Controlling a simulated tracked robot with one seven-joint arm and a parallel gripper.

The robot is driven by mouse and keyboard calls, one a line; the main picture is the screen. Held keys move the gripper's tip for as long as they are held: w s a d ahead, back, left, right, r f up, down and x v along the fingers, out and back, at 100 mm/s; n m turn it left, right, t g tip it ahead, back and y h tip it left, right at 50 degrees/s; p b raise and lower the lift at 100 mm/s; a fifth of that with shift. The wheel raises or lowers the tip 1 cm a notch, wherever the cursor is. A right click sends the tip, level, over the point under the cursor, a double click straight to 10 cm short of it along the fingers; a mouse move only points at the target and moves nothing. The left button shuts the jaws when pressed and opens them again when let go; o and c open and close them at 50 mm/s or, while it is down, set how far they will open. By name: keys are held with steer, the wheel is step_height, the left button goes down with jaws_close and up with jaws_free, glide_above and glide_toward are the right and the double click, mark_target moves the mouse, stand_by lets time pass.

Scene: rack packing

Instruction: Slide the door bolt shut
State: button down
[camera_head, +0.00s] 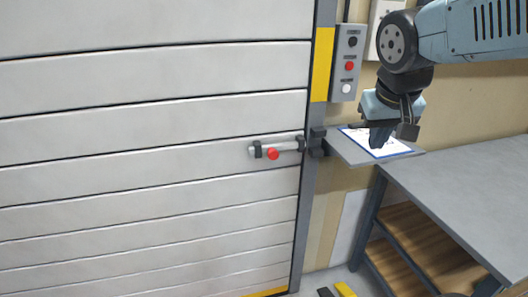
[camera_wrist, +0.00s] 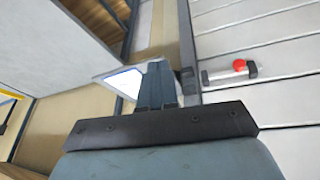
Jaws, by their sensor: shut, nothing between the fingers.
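The door bolt (camera_head: 284,147) is a light grey bar lying across the white slatted door (camera_head: 150,120), held by dark brackets. Its red knob (camera_head: 272,154) sits near the left bracket. A dark catch (camera_head: 318,142) is on the grey door post, just right of the bolt; whether the bar's end enters it I cannot tell. The wrist view also shows the bolt (camera_wrist: 222,75) and red knob (camera_wrist: 239,65), to the right of the fingers. My gripper (camera_head: 380,140) is shut and empty, pointing down in front of the small shelf, right of the bolt and apart from it.
A small grey shelf (camera_head: 353,150) with a blue-edged white sheet juts from the wall beside the post. A grey table (camera_head: 465,190) stands at right. A button box (camera_head: 347,62) hangs above the shelf. The space before the door is clear.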

steer(key=w+a+f+n+t+h, duration=0.15)
steer(key=w+a, duration=0.25)
steer(key=a, duration=0.6)
steer(key=w+a+f+n, duration=0.1)
steer(key=w+a+f, duration=0.25)
steer(key=a, duration=0.65)
steer(key=w+a+f+n+h, duration=0.15)
steer(key=w+a, duration=0.35)
steer(key=a, duration=0.5)
glide_toward(263, 152)
step_height(263, 152, down, 4)
steer(key=s, duration=0.2)
steer(key=shift+w+d+f+m+y, duration=0.25)
steer(key=shift+w+d, duration=0.15)
steer(key=shift+d, duration=0.15)
steer(key=shift+w+d+f+m+y, duration=0.15)
steer(key=shift+w+d+f, duration=0.15)
steer(key=shift+w+d, duration=0.2)
steer(key=shift+w+d+f, duration=0.1)
steer(key=shift+w+d, duration=0.15)
steer(key=shift+d, duration=0.3)
